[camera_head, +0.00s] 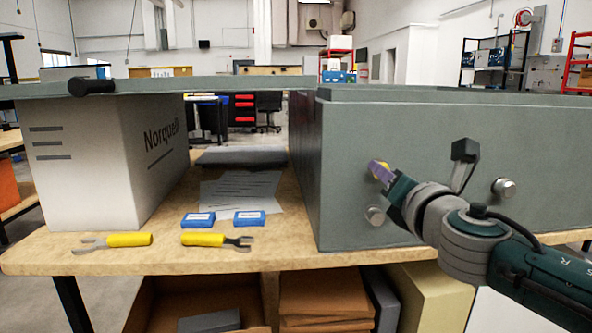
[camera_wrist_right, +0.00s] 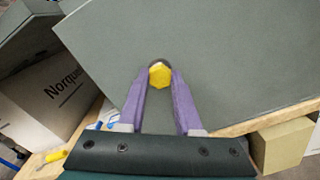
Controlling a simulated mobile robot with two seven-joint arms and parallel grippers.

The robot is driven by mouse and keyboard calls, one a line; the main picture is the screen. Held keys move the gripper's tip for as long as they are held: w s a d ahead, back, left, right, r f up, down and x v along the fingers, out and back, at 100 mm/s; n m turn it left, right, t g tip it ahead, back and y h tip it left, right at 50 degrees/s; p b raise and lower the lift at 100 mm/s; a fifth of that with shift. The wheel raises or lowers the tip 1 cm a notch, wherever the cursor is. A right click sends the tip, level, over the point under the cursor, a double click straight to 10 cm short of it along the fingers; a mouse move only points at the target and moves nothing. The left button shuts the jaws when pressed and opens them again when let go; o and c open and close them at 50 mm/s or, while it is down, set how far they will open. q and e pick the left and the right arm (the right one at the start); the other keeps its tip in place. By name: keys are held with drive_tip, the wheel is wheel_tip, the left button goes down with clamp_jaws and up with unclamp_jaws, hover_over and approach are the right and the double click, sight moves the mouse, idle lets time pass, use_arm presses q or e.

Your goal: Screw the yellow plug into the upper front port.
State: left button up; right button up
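The yellow plug (camera_head: 378,172) is at the front face of the large grey-green housing (camera_head: 341,165), towards its left side. In the right wrist view the plug (camera_wrist_right: 159,76) shows a hexagonal head with a dark rim behind its top, where the port lies. My right gripper (camera_head: 380,172) has its purple fingers on either side of the plug head, closed on it; they also show in the wrist view (camera_wrist_right: 159,80). The port itself is mostly hidden behind the plug, and I cannot tell how deep the plug sits. My left gripper is not in view.
A dark lever (camera_head: 463,162) sticks out between, close to my right arm. Yellow-handled tools (camera_head: 203,239), blue boxes (camera_head: 249,217) and a white Norquell box (camera_head: 100,160) stand on the wooden bench (camera_head: 262,256).

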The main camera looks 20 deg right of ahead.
clamp_jaws()
drive_tip(key=m+b, duration=0.1)
drive_tip(key=m, duration=2.5)
drive_tip(key=shift+f+m+b, duration=0.1)
drive_tip(key=shift+m+b, duration=0.25)
drive_tip(key=shift+m, duration=0.05)
